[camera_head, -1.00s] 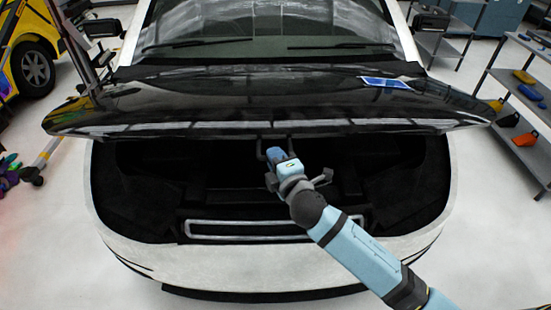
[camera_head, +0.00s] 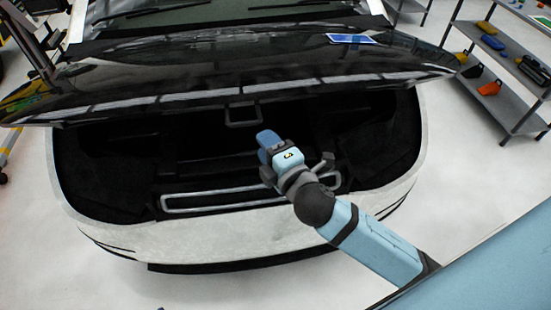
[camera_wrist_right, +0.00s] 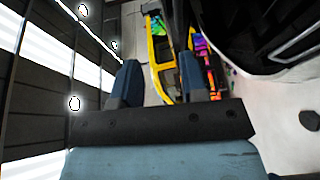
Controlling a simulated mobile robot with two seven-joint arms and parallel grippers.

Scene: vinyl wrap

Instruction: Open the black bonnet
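The black bonnet (camera_head: 215,75) is partly raised, with a dark gap between its front edge and the white car front. A grey loop handle (camera_head: 243,115) hangs under the middle of its front edge. My right gripper (camera_head: 266,142) is in front of the open bay, just below and to the right of the handle, and looks apart from it. In the right wrist view, the two blue fingers of my right gripper (camera_wrist_right: 160,78) stand apart with nothing between them. My left gripper is not in view.
The white car front (camera_head: 200,235) with a pale slot frame (camera_head: 245,200) lies below the bay. A shelf rack (camera_head: 500,75) with coloured parts stands at the right.

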